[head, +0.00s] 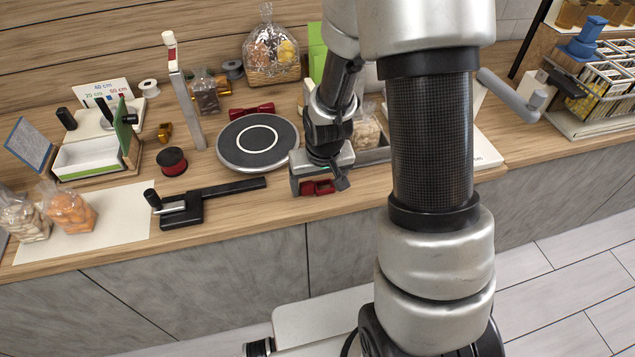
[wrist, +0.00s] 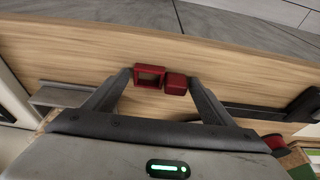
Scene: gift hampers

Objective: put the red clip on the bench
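The red clip (wrist: 177,83) lies between the two fingertips of my gripper (wrist: 160,79) in the wrist view. It has a hollow, frame-like part on the left and a solid block on the right. A fingertip meets it at each end, so my gripper looks shut on it. In the head view the red clip (head: 318,187) shows under my gripper (head: 320,184), low over the front of the wooden bench (head: 285,206). Whether its underside touches the bench is hard to tell.
A round grey turntable (head: 232,152) stands behind and left of my gripper. A black-handled tool (head: 225,190) lies to the left. Bare bench runs along the front edge. A tray (head: 372,155) is just right of my gripper.

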